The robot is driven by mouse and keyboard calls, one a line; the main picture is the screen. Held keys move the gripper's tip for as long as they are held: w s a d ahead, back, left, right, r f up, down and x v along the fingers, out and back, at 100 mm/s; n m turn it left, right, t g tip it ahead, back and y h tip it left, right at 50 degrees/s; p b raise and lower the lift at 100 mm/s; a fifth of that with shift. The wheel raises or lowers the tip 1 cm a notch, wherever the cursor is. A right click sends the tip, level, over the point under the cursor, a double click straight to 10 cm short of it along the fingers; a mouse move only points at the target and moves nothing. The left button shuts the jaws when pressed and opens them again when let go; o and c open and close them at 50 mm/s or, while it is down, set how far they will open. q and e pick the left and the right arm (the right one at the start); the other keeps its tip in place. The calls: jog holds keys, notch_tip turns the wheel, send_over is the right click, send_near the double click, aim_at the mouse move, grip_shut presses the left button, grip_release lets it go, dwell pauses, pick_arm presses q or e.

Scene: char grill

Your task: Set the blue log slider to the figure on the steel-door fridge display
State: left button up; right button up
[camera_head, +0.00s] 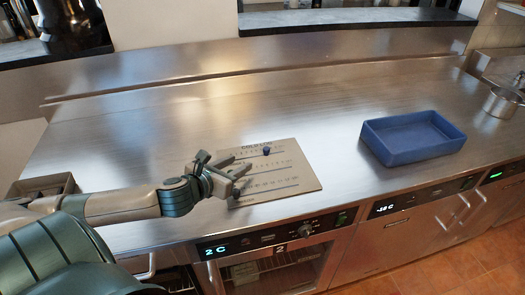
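A grey log board (305,178) lies on the steel counter, with rows of printed marks and a heading that seems to read "COLD LOG". The small blue slider (266,151) sits on its top row, around the middle. The steel-door fridge display (384,209) is on the front below the counter and seems to read -18 C, in small digits. My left gripper (243,177) is over the board's left part, lower left of the slider and apart from it. Its fingers are spread and empty, and they hide some of the board's left marks. My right gripper is out of view.
A blue tray (413,150) stands on the counter right of the board. A glass-door fridge display (216,250) reads 2 C. The counter behind the board is clear.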

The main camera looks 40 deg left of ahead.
aim_at(265, 150)
pick_arm(q)
jog(key=p+x, duration=0.3)
jog(key=x, duration=1.1)
jog(key=shift+w+d+p, duration=0.1)
jog(key=shift+w+p, duration=0.15)
jog(key=shift+p, duration=0.05)
jog(key=shift+x, duration=0.85)
grip_shut()
